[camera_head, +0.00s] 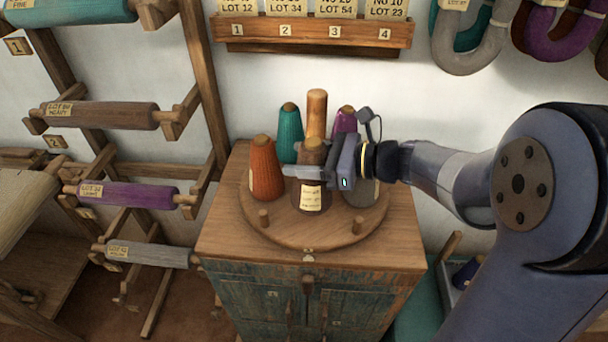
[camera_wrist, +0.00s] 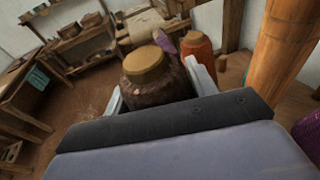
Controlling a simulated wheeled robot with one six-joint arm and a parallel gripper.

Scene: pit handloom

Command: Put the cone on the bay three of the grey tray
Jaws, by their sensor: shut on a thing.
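A dark brown cone (camera_head: 312,190) with a tan top and a paper label stands upright among other cones over the round wooden turntable (camera_head: 290,234). My gripper (camera_head: 303,171) reaches in from the right and is shut on this cone near its upper part. In the wrist view the brown cone (camera_wrist: 158,88) sits between the two pale fingers (camera_wrist: 158,90). I cannot tell whether its base touches the turntable. A greyish container edge (camera_head: 446,288) shows low at the right, partly behind my arm; I cannot tell whether it is the grey tray, and no bay three is readable.
An orange cone (camera_head: 265,172), a teal cone (camera_head: 290,135) and a purple cone (camera_head: 345,119) stand close around a central wooden post (camera_head: 317,110). A grey cone (camera_head: 367,194) is partly behind my gripper. Short pegs (camera_head: 357,225) rise from the turntable, which sits on a cabinet (camera_head: 385,255).

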